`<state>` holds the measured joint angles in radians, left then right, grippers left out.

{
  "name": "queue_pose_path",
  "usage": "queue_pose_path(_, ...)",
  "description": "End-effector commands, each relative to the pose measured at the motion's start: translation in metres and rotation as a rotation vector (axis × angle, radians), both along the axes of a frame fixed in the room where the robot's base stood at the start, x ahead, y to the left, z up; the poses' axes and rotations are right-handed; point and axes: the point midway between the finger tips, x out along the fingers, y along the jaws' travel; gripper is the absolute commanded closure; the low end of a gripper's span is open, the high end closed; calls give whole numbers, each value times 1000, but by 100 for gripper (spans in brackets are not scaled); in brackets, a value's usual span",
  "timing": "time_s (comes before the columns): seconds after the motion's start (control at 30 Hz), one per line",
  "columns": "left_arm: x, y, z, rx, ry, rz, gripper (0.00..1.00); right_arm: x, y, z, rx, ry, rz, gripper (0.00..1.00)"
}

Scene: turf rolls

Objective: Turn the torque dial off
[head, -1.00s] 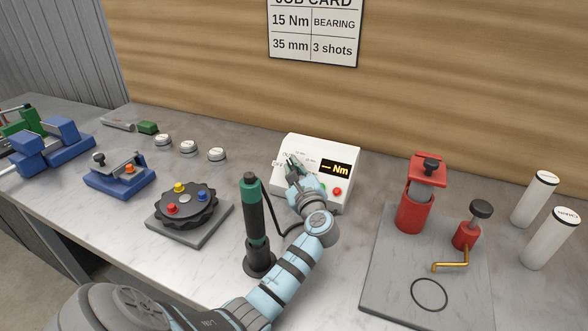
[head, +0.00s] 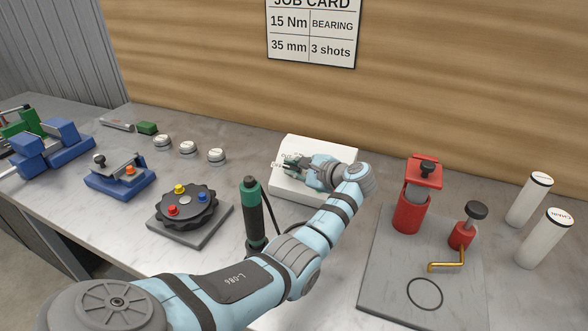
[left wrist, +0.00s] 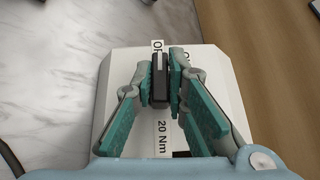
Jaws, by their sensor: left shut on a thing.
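The torque dial (left wrist: 159,80) is a dark knob with a white pointer line on the face of a white control box (head: 286,192). In the left wrist view the pointer lies toward the top of the picture, by a label partly hidden that starts with "O". A "20 Nm" label shows below the knob. My left gripper (head: 291,166) is at the box's left part. It also shows in the left wrist view (left wrist: 162,78), its teal pads shut on the dial from both sides. The box's display and buttons are hidden behind my left arm in the head view. My right gripper is not in view.
A black and green driver (head: 252,215) stands upright in front of the box, close to my left arm. A red press (head: 412,200) on a grey plate stands to the right. A black rotary fixture (head: 187,203) sits to the left. A job card (head: 312,32) hangs on the wall.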

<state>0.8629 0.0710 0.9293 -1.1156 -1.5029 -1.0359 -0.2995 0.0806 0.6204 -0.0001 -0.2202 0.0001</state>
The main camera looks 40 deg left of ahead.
Motion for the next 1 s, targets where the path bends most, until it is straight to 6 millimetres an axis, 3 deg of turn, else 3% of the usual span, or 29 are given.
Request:
queue_pose_path(0.63, 0, -1, -2, -45, -10, 46, 100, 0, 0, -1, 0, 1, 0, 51)
queue_pose_path(0.67, 0, -1, -2, -45, -10, 46, 84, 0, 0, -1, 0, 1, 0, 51)
queue_pose_path(0.77, 0, 0, -2, -44, -10, 46, 68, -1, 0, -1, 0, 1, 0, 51)
queue_pose_path(1.0, 0, 0, -1, -41, -12, 46, 67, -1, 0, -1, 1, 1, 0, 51)
